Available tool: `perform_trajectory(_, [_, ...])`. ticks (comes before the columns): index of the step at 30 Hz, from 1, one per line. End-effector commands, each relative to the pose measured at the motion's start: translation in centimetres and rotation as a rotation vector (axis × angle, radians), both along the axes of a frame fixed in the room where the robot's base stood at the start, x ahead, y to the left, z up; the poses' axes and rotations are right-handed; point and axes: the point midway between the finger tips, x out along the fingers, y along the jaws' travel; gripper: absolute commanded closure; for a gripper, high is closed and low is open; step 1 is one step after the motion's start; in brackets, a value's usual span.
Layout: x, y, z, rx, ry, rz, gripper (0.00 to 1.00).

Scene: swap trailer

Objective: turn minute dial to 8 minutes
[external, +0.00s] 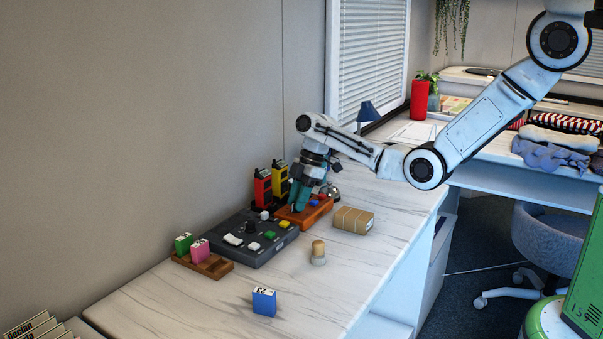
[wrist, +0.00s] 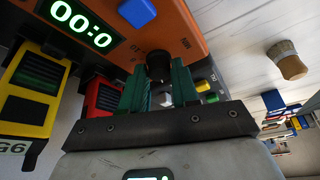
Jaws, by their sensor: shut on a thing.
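The orange timer box (external: 318,213) stands on the counter beyond the dark control box. In the wrist view its orange panel (wrist: 185,28) carries a green-lit display (wrist: 82,24), partly cut off, whose visible digits read 00:0. A blue button (wrist: 137,12) is on the same panel. The black dial (wrist: 158,66) is at the panel's edge by small white lettering that is hard to read. My gripper (wrist: 157,72) has its teal fingers on either side of the dial, shut on it. In the external view my gripper (external: 297,207) points down onto the box and hides the dial.
Red (external: 263,188) and yellow (external: 280,180) handheld devices stand behind, close to my gripper. The dark control box (external: 268,258) with several buttons is in front. The counter's front is mostly clear.

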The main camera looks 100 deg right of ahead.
Motion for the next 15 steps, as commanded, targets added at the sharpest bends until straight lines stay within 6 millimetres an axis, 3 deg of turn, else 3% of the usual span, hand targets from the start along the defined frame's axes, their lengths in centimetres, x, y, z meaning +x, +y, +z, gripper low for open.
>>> perform_trajectory(15, [0.01,0.39,0.32,0.0,0.0,-0.4,1.0])
